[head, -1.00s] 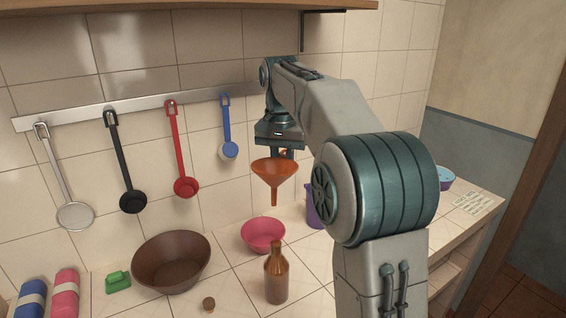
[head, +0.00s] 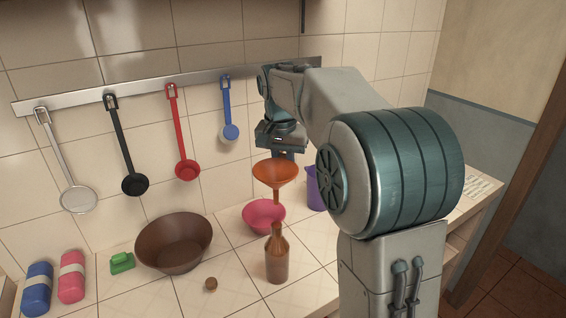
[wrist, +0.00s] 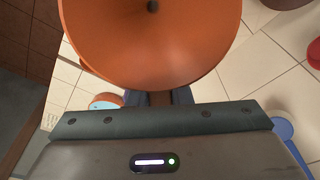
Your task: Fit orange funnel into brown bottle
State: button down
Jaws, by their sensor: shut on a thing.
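The orange funnel (head: 275,173) is upright, wide mouth up, with its spout pointing down. My gripper (head: 287,156) is shut on the funnel near its rim. The brown bottle (head: 277,262) stands upright on the counter directly below the funnel in the head view. The bottle is hidden there.
A pink bowl (head: 264,214) and a purple container (head: 315,190) stand behind the bottle. A brown bowl (head: 174,243), a small brown stopper-like piece (head: 211,284) and a green item (head: 122,263) are to the left. Utensils hang from a wall rail (head: 150,92).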

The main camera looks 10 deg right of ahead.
aim_at(281, 162)
jog(key=shift+f+b, duration=1.85)
jog(key=shift+f, duration=0.95)
jog(key=shift+f+b, duration=1.65)
jog(key=shift+f, duration=1.15)
jog(key=c, duration=1.2)
grip_release()
jog(key=shift+c, duration=0.2)
jog(key=r, duration=0.4)
jog(key=s+r, duration=0.1)
jog(key=r, duration=0.4)
jog(key=s+a+r, duration=0.1)
jog(key=r, duration=0.3)
jog(key=shift+r+p, duration=0.3)
jog(key=shift+r, duration=0.05)
